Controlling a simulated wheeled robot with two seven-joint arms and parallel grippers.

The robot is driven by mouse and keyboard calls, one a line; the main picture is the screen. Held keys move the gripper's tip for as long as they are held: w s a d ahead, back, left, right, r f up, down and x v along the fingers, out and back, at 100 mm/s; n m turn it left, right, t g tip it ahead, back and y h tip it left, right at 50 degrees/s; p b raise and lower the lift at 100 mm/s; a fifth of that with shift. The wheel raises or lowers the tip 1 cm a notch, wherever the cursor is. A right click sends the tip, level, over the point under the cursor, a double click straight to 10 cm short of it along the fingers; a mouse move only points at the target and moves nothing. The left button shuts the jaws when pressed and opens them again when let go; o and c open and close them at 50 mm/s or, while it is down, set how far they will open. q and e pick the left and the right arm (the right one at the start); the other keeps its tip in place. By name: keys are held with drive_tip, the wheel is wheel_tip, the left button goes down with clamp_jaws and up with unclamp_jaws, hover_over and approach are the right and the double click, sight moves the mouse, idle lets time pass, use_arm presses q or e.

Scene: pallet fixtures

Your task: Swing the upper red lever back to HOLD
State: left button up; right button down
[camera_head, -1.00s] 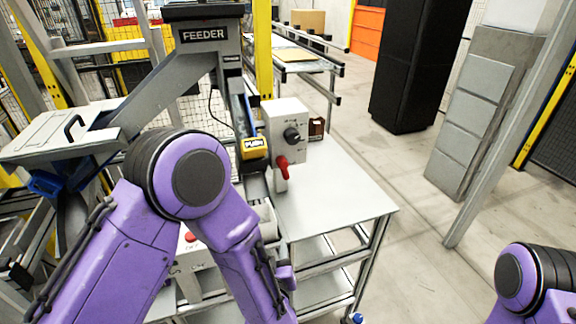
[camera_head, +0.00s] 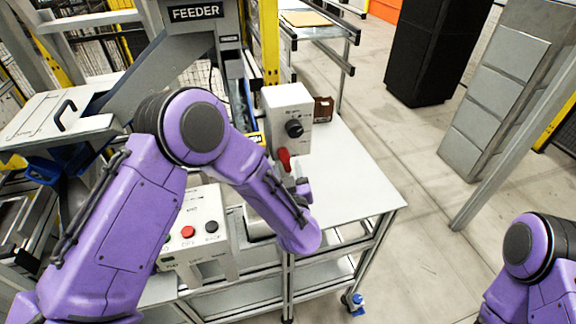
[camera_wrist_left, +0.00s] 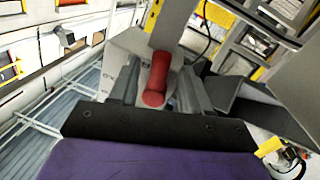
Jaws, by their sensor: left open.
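The red lever (camera_head: 284,159) sits low on the front of a light grey control box (camera_head: 290,101), below a black knob (camera_head: 294,128). In the left wrist view the red lever (camera_wrist_left: 157,78) points toward the camera, between the two grey fingers of my left gripper (camera_wrist_left: 158,92). The fingers are apart, with a gap visible on the lever's right. In the head view my left gripper (camera_head: 296,180) is just below the lever, mostly hidden by my purple forearm. Any HOLD marking is too small to read. My right gripper is out of view.
The grey tabletop (camera_head: 350,190) is clear at the right. A small brown box (camera_head: 323,109) stands behind the control box. The FEEDER frame (camera_head: 197,14) rises at the left.

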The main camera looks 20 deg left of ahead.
use_arm(q)
drive_tip(key=shift+w, duration=0.15)
drive_tip(key=shift+r, duration=0.1)
clamp_jaws()
